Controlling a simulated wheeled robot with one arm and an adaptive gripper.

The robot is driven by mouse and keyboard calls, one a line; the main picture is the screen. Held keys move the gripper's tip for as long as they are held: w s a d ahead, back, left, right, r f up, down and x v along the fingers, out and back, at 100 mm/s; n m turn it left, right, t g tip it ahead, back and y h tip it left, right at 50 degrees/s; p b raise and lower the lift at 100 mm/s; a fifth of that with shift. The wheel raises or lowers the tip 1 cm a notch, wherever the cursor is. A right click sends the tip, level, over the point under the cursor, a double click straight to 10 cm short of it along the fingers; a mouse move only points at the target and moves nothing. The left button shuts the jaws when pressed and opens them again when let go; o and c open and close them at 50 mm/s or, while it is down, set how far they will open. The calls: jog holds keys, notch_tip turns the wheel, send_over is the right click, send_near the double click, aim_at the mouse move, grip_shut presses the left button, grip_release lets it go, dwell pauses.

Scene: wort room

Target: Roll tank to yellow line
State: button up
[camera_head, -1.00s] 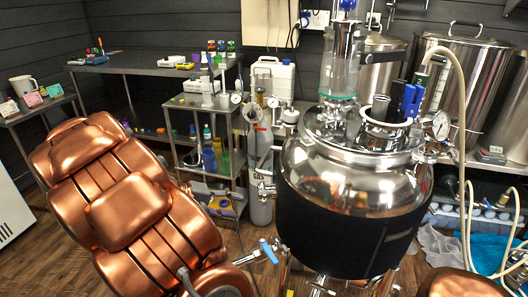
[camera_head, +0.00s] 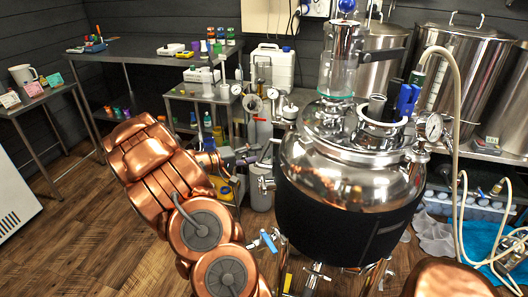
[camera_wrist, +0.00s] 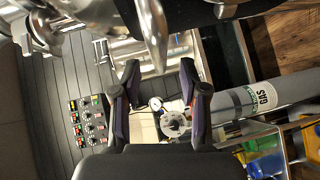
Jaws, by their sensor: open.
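The tank (camera_head: 350,175) is a round polished steel vessel with a black jacket, standing upright right of centre in the head view. It has a glass column on its lid, side fittings and a blue-handled valve low on its left. Part of its shiny metal shows at the top of the wrist view. My gripper (camera_wrist: 160,85) is open and empty, its dark fingers apart. In the head view it is small, close to the left side of the tank; contact cannot be told. A small yellow strip (camera_head: 288,283) shows below the tank; I cannot tell whether it is the yellow line.
A grey gas cylinder (camera_wrist: 262,95) and a wheeled-looking shelf (camera_head: 200,97) with bottles stand behind my arm. Steel pots (camera_head: 460,80) and a pale hose (camera_head: 460,130) are at right. A steel table (camera_head: 150,52) is at back left. Wooden floor at left (camera_head: 70,225) is clear.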

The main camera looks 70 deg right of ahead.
aim_at(264, 150)
jog(key=shift+x, duration=2.2)
jog(key=shift+a, duration=0.1)
grip_shut()
